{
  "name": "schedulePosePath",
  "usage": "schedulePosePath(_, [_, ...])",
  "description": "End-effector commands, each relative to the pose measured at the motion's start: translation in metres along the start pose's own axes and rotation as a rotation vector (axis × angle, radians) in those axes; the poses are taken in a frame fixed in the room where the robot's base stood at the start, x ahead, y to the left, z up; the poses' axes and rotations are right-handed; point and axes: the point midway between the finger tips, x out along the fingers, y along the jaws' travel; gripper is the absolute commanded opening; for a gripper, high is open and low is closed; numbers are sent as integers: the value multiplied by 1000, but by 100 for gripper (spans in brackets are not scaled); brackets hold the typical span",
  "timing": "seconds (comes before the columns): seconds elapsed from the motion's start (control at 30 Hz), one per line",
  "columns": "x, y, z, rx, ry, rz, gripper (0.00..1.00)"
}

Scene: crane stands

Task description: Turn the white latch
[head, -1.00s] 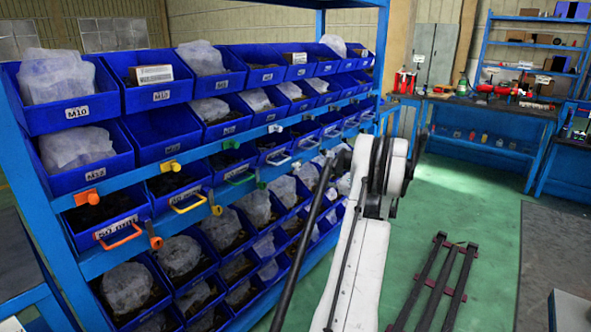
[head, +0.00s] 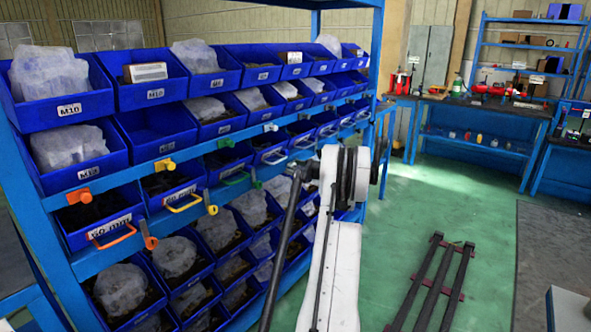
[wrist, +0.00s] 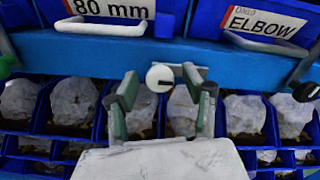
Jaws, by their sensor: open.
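Nothing is held. In the head view my arm hides the gripper and this part of the rail.
White bin handles (wrist: 100,27) (wrist: 265,43) sit above the rail to the left and right. A green latch (wrist: 7,66) is at the left edge. Bagged bins (wrist: 245,116) lie below. The blue rack (head: 75,264) runs along the left in the head view; green floor (head: 410,220) is open at right.

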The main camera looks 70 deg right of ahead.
Motion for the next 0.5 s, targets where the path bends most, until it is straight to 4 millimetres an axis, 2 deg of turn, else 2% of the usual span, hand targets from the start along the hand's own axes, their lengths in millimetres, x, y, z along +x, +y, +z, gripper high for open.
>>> schedulePosePath(0.13, [0,0,0,0,0,0,44])
schedulePosePath(0.43, [0,0,0,0,0,0,4])
schedulePosePath(0.5, [0,0,0,0,0,0,0])
